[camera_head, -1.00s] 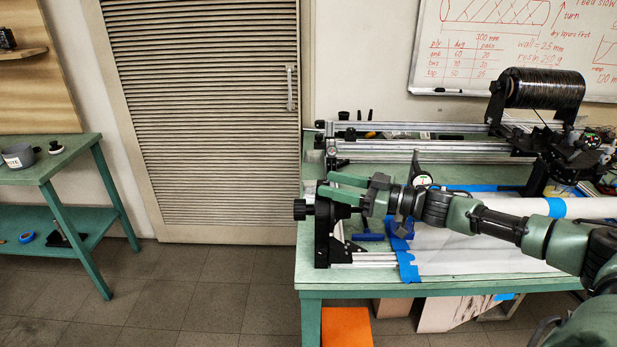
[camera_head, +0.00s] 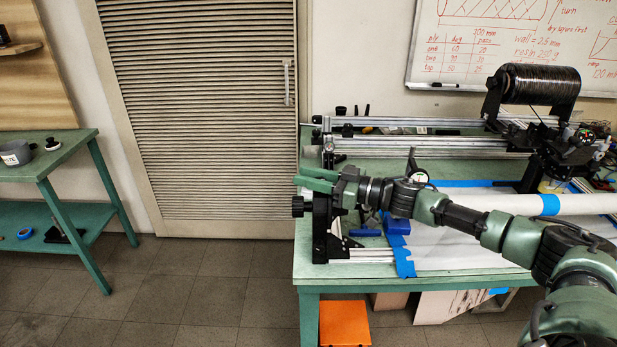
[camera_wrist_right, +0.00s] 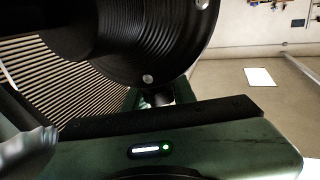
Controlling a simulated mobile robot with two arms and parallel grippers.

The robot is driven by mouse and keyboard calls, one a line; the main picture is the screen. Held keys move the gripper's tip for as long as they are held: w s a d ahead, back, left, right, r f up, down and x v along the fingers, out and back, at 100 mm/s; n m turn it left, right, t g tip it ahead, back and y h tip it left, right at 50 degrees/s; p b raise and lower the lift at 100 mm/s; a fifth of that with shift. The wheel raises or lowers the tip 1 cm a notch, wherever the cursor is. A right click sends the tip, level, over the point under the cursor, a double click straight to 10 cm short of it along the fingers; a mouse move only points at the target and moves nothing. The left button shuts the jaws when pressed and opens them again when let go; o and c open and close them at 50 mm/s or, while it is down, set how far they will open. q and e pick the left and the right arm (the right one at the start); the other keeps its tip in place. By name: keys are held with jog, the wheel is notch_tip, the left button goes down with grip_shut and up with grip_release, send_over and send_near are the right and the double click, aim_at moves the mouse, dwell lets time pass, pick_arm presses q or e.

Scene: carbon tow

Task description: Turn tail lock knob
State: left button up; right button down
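The black tail lock knob (camera_head: 298,206) sticks out to the left of the black tail bracket (camera_head: 322,225) at the table's left end. My right gripper (camera_head: 308,180) reaches in from the right. Its two green fingers point left, just above the knob and bracket in the picture, with a gap between them and nothing seen held. I cannot tell its exact depth to the knob. In the right wrist view, a large black ribbed round part (camera_wrist_right: 150,40) fills the top; I cannot tell what it is. A green gripper part (camera_wrist_right: 210,140) lies below it. My left gripper is not in view.
The green table (camera_head: 400,284) carries aluminium rails (camera_head: 400,122), a black tow spool (camera_head: 540,83) and a white tube (camera_head: 500,203) with blue tape. A blue T-handled tool (camera_head: 364,231) lies right of the bracket. Left of the table, the floor (camera_head: 210,290) is free.

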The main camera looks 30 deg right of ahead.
aim_at(320, 177)
jog(key=shift+m+t+h, duration=0.3)
jog(key=shift+h, duration=0.1)
jog(key=m+t+h, duration=0.1)
jog(key=m+h, duration=0.1)
jog(key=h, duration=0.2)
jog(key=d+m+t+h, duration=0.1)
jog(key=m+h, duration=0.2)
jog(key=h, duration=0.1)
jog(key=d+m+h+p, duration=0.1)
jog(key=m+h, duration=0.2)
jog(key=h, duration=0.1)
jog(key=shift+w+t+h, duration=0.25)
jog(key=shift+t+h, duration=0.05)
jog(key=shift+t, duration=0.1)
jog(key=m+h, duration=0.2)
jog(key=h+b, duration=0.1)
jog(key=shift+d+f+m+g+h, duration=0.15)
jog(key=shift+d+m+g+h, duration=0.15)
jog(key=shift+m+g, duration=0.1)
jog(key=m+h+b, duration=0.1)
jog(key=g+h+b, duration=0.1)
jog(key=shift+s+d+m+h, duration=0.15)
jog(key=shift+d+m+h, duration=0.15)
jog(key=shift+m, duration=0.1)
jog(key=shift+s+d+r+m+g+h+b, duration=0.1)
jog(key=shift+r+m+g+h+b, duration=0.1)
jog(key=shift+m+g+h+b, duration=0.35)
jog(key=shift+h, duration=0.25)
jog(key=shift+r, duration=0.1)
